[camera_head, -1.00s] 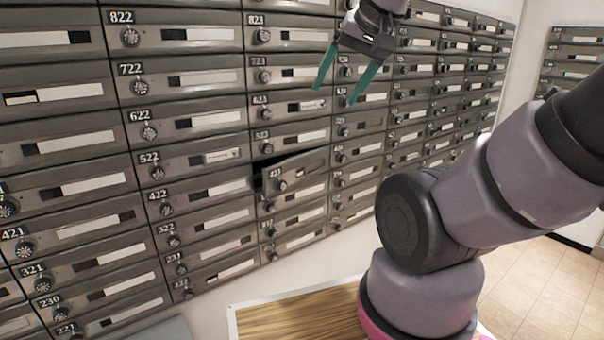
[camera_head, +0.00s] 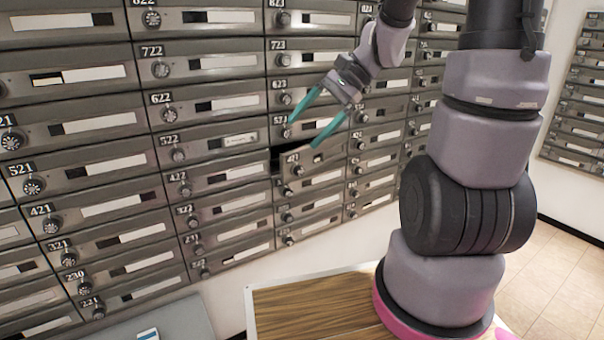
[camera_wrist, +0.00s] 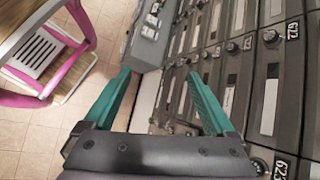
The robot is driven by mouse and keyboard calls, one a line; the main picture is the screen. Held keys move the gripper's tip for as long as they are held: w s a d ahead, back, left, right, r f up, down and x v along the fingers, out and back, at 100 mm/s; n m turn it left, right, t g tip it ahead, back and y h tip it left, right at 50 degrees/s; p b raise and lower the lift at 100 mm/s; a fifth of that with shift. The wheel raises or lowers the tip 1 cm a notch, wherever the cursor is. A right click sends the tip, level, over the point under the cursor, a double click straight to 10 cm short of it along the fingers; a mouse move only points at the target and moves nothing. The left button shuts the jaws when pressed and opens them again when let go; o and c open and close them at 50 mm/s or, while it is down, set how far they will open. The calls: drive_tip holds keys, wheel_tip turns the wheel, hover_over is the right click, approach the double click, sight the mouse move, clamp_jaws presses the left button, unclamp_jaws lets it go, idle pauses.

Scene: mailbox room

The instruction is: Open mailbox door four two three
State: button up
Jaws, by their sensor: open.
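Mailbox door 423 (camera_head: 312,174) is a grey metal door with a round dial and a label strip, in the middle of the wall in the head view. It stands ajar, tilted out from its neighbours, with a dark gap along its left and upper edge. My gripper (camera_head: 303,134) has two teal fingers, spread apart and empty, just above and in front of this door. Whether a fingertip touches the door cannot be told.
Rows of shut mailboxes surround it, including door 422 (camera_head: 213,179) to the left and 522 (camera_head: 215,146) above that. A wooden tabletop (camera_head: 310,312) lies below. A pink-framed cart (camera_wrist: 45,60) shows in the wrist view. Tiled floor (camera_head: 565,275) is clear at right.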

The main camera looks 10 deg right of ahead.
drive_tip(key=w+f+m+t+y, duration=0.1)
drive_tip(key=w+f+m+y, duration=0.4)
drive_tip(key=w+f+m, duration=0.15)
drive_tip(key=m+t+h, duration=0.5)
drive_tip(key=m+t, duration=0.9)
drive_tip(key=m, duration=0.6)
approach(301, 172)
drive_tip(key=shift+n, duration=0.25)
drive_tip(key=x, duration=0.9)
drive_tip(key=shift+w+a, duration=0.15)
drive_tip(key=shift+w, duration=0.15)
clamp_jaws()
